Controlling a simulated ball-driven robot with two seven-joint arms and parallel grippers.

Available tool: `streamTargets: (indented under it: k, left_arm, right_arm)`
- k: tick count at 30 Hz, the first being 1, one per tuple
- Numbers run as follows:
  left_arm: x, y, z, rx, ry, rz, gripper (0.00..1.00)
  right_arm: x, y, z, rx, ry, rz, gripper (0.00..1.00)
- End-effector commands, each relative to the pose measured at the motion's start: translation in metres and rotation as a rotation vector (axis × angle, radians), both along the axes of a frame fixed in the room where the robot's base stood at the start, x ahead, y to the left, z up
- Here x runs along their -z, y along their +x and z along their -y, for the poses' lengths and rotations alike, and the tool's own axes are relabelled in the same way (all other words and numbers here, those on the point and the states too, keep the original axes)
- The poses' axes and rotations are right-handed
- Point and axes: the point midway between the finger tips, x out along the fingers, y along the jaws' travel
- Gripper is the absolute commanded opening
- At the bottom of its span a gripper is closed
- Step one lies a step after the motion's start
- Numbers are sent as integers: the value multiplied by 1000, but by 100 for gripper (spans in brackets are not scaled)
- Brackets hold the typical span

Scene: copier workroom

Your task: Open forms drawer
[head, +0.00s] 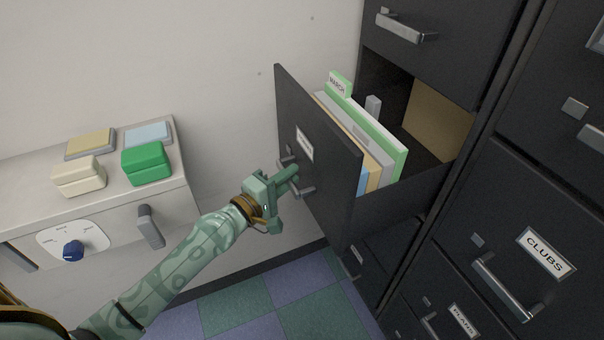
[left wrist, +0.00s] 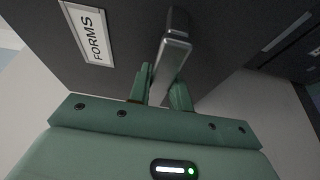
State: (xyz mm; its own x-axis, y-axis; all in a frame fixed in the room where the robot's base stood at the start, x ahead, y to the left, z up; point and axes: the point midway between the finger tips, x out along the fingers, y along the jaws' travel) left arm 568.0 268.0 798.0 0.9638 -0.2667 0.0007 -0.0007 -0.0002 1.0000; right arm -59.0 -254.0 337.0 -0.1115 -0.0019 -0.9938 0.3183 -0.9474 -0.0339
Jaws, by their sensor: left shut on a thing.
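The forms drawer (head: 320,190) is black and stands pulled out of the cabinet, with coloured folders (head: 375,145) inside and a green tab marked MARCH (head: 339,85). Its FORMS label (left wrist: 91,34) reads clearly in the left wrist view. My left gripper (head: 285,183) is at the drawer front, and its fingers (left wrist: 163,90) are shut on the metal drawer handle (left wrist: 174,50). My right gripper is not in view.
A closed drawer labelled CLUBS (head: 545,252) is at the right, and another closed drawer (head: 440,45) is above the open one. A grey machine (head: 100,225) with green and cream blocks stands at the left. Checkered floor (head: 270,300) is clear below.

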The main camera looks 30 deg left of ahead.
Motion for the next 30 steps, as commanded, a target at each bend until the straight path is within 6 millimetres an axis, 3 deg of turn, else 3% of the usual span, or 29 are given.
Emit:
streamTargets:
  k: [6, 19, 20, 22, 30]
  left_arm:
    - [3, -10, -6, 2, 2, -6, 0]
    - [2, -11, -8, 1, 1, -4, 0]
    - [2, -11, -8, 1, 1, -4, 25]
    - [2, -11, -8, 1, 1, -4, 42]
    - [1, -11, -8, 0, 0, -1, 42]
  right_arm:
    - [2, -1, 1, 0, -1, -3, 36]
    - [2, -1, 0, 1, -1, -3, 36]
    - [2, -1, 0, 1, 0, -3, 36]
    - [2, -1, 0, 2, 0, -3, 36]
    - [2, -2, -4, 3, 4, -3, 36]
